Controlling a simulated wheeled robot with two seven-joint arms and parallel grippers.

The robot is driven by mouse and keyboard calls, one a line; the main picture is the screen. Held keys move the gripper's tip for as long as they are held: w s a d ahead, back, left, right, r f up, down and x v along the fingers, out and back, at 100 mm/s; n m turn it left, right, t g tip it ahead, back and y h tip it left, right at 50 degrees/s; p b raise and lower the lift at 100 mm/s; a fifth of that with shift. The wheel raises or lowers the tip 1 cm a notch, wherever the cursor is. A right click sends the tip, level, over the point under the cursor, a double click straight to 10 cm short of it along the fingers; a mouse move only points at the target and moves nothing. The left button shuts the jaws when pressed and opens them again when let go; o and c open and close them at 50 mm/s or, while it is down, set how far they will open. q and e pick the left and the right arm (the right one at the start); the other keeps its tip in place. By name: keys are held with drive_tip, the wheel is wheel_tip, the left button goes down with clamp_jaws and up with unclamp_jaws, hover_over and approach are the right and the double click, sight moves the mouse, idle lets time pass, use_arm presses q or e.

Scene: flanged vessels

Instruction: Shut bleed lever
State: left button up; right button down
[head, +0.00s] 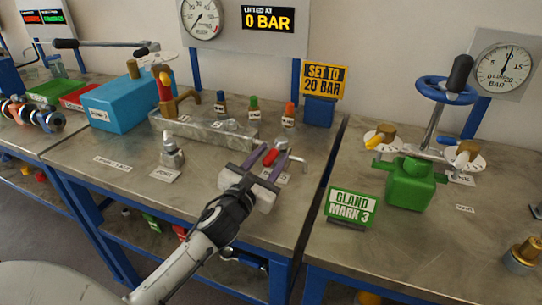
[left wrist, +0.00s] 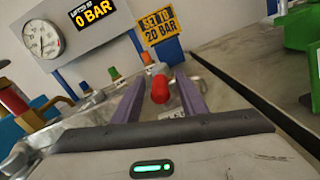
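The bleed lever (head: 270,157) has a red grip and sits on a small metal fitting at the front right of the middle bench. It also shows in the left wrist view (left wrist: 160,89). My left gripper (head: 262,164) reaches in from the front with its two purple fingers apart, one on each side of the red grip. In the left wrist view the fingers (left wrist: 158,96) stand open with a gap around the lever; I cannot tell whether either touches it. The lever's base is partly hidden by the gripper. My right gripper is not in view.
A "SET TO 20 BAR" sign (head: 324,79) and a gauge reading 0 BAR (head: 268,19) stand behind. A blue pump body (head: 122,104) is at left. A green valve body (head: 408,186) and "GLAND MARK 3" sign (head: 352,206) are at right. The bench front left of the gripper is mostly clear.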

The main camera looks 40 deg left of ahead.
use_arm(q)
drive_tip(key=shift+w, duration=0.15)
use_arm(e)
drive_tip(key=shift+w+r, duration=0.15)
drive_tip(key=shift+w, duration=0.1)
use_arm(q)
clamp_jaws()
